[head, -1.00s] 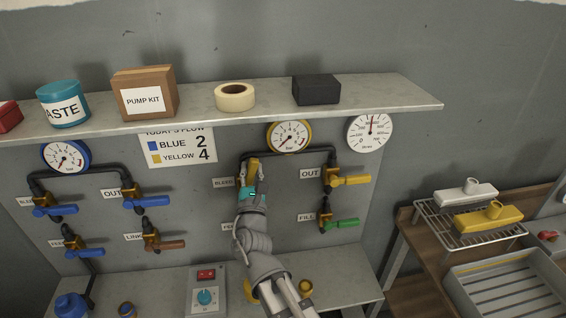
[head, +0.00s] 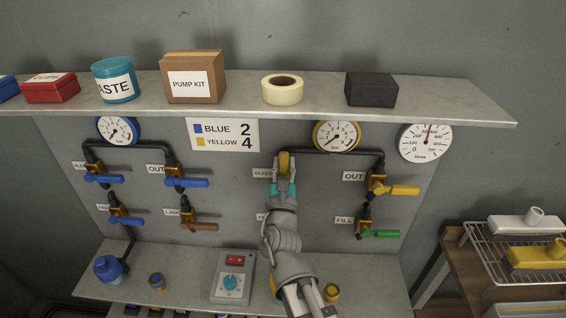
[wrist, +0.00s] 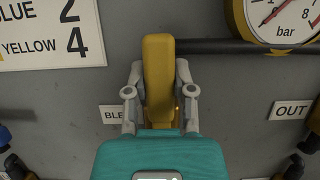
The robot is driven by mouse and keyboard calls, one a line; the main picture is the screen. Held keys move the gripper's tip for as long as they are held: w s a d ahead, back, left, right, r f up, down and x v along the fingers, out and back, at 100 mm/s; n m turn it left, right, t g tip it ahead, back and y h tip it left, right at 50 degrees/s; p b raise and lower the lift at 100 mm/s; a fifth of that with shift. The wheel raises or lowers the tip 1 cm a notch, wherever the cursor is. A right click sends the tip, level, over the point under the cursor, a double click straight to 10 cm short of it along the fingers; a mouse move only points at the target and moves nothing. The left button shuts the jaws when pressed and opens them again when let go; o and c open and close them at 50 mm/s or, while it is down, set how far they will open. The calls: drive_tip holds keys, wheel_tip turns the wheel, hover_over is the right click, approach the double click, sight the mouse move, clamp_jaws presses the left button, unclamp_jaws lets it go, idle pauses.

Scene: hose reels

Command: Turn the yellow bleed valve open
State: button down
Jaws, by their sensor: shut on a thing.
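The yellow bleed valve handle (head: 284,161) points upward on the panel, beside the "BLEED" label (head: 263,173). My gripper (head: 284,176) is shut on it, and hides the valve body and part of the label. In the wrist view the handle (wrist: 159,70) stands upright between the two grey fingers of my gripper (wrist: 160,90). The yellow-rimmed gauge (head: 337,136) is up and to the right of the handle.
The yellow out valve (head: 398,190) and green fill valve (head: 381,234) are to the right, with handles sideways. Blue-handled valves (head: 187,182) are to the left. A shelf (head: 330,112) with boxes and tape overhangs the panel. A control box (head: 233,277) stands below.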

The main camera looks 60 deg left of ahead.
drive_tip(key=shift+d+f, duration=0.1)
drive_tip(key=c, duration=0.5)
unclamp_jaws()
drive_tip(key=shift+o, duration=0.3)
drive_tip(key=shift+r, duration=0.25)
